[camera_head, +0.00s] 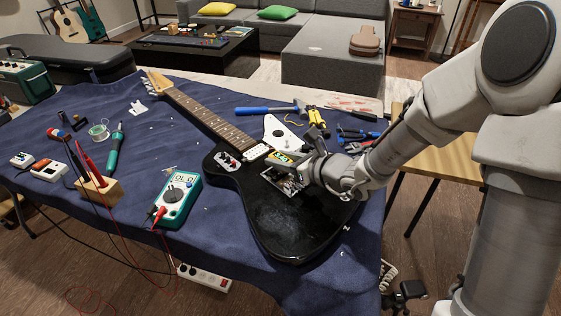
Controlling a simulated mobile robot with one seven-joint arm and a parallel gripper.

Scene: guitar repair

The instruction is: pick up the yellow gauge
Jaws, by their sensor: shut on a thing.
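A small yellow gauge (283,157) shows at the fingers of my gripper (287,163), over the body of the black electric guitar (290,222). My gripper reaches in from the right and is shut on the yellow gauge. The fingers hide part of the gauge. I cannot tell whether it touches the guitar.
A white pickguard (280,133), a blue-handled hammer (265,110) and several pliers lie beyond the guitar. The blue cloth (222,246) is clear near the front.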

